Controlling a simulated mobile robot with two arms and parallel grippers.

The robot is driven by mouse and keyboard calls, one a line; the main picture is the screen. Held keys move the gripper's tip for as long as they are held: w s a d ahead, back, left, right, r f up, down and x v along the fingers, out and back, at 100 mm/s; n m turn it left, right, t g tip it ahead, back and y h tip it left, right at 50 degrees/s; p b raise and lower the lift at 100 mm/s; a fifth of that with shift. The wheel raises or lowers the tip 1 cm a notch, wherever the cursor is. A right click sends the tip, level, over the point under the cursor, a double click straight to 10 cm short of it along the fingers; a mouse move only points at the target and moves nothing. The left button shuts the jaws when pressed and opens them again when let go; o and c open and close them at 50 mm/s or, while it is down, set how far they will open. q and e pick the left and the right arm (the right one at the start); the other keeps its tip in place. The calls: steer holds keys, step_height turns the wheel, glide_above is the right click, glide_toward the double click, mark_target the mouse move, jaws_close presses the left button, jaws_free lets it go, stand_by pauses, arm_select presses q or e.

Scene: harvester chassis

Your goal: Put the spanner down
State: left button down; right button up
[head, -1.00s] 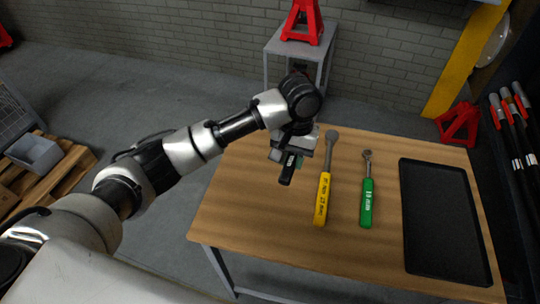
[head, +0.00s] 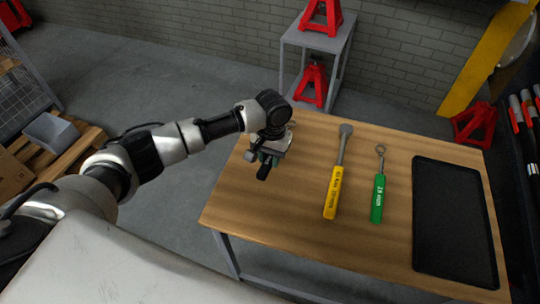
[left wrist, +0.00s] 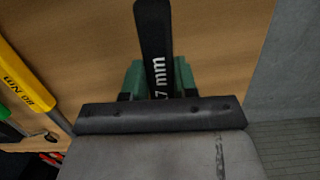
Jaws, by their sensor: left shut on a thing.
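My left gripper (head: 265,160) is over the left part of the wooden table (head: 290,222), near its left edge. It is shut on the black-handled spanner (head: 264,172). In the left wrist view, the black handle with white "7 mm" lettering (left wrist: 154,45) stands between the green finger pads (left wrist: 158,78). The gripper hides the rest of the spanner. I cannot tell whether the spanner touches the tabletop. My right gripper is not in view.
A yellow-handled tool (head: 333,192) and a green-handled tool (head: 378,198) lie right of the gripper. A black tray (head: 452,225) lies at the table's right. Bare wood surrounds the tools. Red jack stands (head: 474,124) are beyond the table.

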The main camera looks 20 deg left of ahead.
arm_select(q)
steer(key=c, duration=0.9)
jaws_free()
steer(key=shift+o, duration=0.2)
step_height(320, 180, up, 12)
steer(key=w, duration=0.1)
steer(key=shift+w, duration=0.1)
